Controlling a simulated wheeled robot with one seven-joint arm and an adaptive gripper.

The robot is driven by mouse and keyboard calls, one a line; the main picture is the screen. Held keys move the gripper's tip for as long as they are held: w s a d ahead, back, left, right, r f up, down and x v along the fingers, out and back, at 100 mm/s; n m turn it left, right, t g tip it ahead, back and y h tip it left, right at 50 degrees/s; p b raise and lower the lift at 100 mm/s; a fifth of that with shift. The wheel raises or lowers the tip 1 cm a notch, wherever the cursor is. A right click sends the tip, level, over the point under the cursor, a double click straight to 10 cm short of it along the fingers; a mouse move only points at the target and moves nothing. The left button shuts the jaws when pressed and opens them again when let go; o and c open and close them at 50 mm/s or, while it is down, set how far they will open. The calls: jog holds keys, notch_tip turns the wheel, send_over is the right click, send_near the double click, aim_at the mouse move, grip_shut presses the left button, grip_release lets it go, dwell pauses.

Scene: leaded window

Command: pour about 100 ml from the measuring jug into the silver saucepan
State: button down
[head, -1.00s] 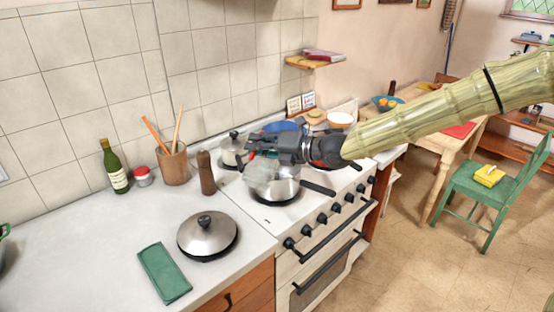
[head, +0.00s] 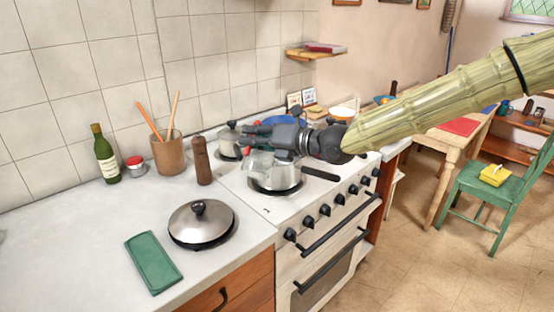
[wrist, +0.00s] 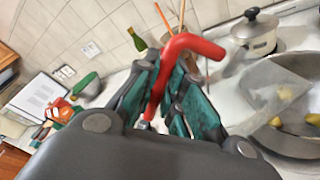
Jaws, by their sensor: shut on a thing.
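My gripper (head: 262,134) is shut on the red handle of the measuring jug (head: 257,163). In the wrist view the red handle (wrist: 188,46) passes between the fingers, and the clear jug body (wrist: 268,88) lies to the right. The jug is held over the left part of the silver saucepan (head: 285,183) and appears tilted. The saucepan sits on the stove, its black handle pointing right. It also shows in the wrist view (wrist: 296,142), with yellowish pieces visible at it. The jug's liquid level and any stream cannot be made out.
A cream lidded pot (head: 229,139) stands behind on the stove (head: 262,207). A pepper mill (head: 202,162), a utensil pot (head: 169,154) and a lidded pan (head: 200,222) stand to the left. A green cloth (head: 153,262) lies at the counter's front.

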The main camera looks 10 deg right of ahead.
jog(key=shift+r, duration=0.1)
jog(key=shift+s+a+f+b, duration=0.15)
jog(key=shift+f+b, duration=0.15)
jog(key=shift+b, duration=0.35)
jog(key=shift+s+n+b, duration=0.1)
jog(key=shift+n+b, duration=0.3)
jog(key=shift+b, duration=0.3)
jog(key=shift+s+a+f+b, duration=0.1)
jog(key=shift+a+f+b, duration=0.05)
jog(key=shift+b, duration=0.5)
jog(key=shift+s+f+n+b, duration=0.1)
jog(key=shift+n+b, duration=0.2)
jog(key=shift+b, duration=0.05)
jog(key=shift+s+a+t+b, duration=0.1)
jog(key=shift+t+b, duration=0.3)
jog(key=shift+s+a+f+n+b, duration=0.2)
jog(key=shift+n+b, duration=0.2)
jog(key=shift+b, duration=0.5)
